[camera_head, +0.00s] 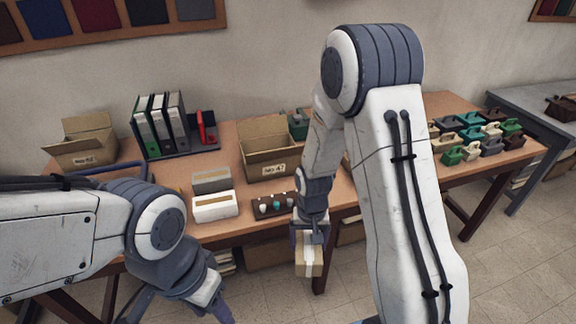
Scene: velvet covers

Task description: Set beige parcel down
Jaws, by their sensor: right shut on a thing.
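The beige parcel (309,262) is a small box with a pale strip down its face. My right gripper (309,238) is shut on its upper end and holds it hanging in front of the table's front edge, above the floor. The wooden table (225,172) runs behind it. My left arm comes in from the left, and its gripper (175,318) points down at the bottom edge, partly cut off.
On the table stand an open carton (268,150), another open carton (86,141), several binders (163,128), a white box (215,207) and a dark tray with knobs (273,207). Several small green, grey and beige handled items (471,133) stand at the right. Bare tabletop shows between the cartons.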

